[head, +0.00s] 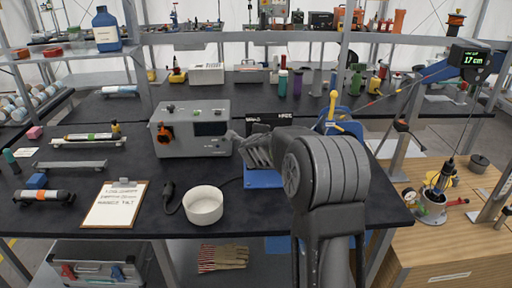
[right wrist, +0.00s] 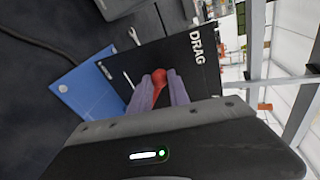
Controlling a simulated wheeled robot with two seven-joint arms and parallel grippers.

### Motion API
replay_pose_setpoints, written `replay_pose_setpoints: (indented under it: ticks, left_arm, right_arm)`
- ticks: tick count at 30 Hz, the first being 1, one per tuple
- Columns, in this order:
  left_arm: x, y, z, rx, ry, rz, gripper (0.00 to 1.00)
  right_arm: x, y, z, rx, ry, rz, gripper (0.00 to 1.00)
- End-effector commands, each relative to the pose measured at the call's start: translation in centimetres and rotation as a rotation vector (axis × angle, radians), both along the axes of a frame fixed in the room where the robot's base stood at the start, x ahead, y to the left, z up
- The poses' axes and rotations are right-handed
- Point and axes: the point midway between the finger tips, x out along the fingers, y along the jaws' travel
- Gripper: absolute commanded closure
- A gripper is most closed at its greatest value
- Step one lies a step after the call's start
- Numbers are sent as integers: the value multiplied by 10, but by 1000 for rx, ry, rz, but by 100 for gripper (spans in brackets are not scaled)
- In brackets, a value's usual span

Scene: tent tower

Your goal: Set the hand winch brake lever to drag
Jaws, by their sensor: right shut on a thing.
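The hand winch has a black plate (right wrist: 165,58) marked DRAG and a blue base (right wrist: 85,85) in the right wrist view. In the head view its blue base (head: 262,179) and the top of the plate (head: 257,125) show behind my right arm. The red brake lever (right wrist: 158,84) lies between the fingers of my right gripper (right wrist: 160,80), which is shut on it. In the head view my right gripper (head: 258,152) is in front of the plate and the lever is hidden. My left gripper is not in view.
A grey box with a screen (head: 192,132) stands left of the winch. A yellow-handled part (head: 334,104) stands behind my right arm.

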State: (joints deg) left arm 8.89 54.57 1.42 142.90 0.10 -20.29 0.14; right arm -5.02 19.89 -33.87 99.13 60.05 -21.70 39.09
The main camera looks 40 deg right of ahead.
Motion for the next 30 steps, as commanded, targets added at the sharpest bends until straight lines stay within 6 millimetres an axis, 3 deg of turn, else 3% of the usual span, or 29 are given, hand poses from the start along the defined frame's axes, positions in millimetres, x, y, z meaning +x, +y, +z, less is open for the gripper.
replay_pose_setpoints:
  ticks: [17, 18, 21, 30]
  left_arm:
    - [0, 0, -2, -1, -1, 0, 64]
    - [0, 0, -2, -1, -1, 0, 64]
    - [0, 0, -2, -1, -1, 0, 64]
    - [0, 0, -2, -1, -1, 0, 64]
  right_arm:
    - [-3, -5, 7, 47, -38, 0, 100]
    - [-3, -5, 7, 47, -38, 0, 77]
    - [-3, -5, 6, 48, -38, 0, 69]
    - [-4, -4, 7, 48, -37, 0, 69]
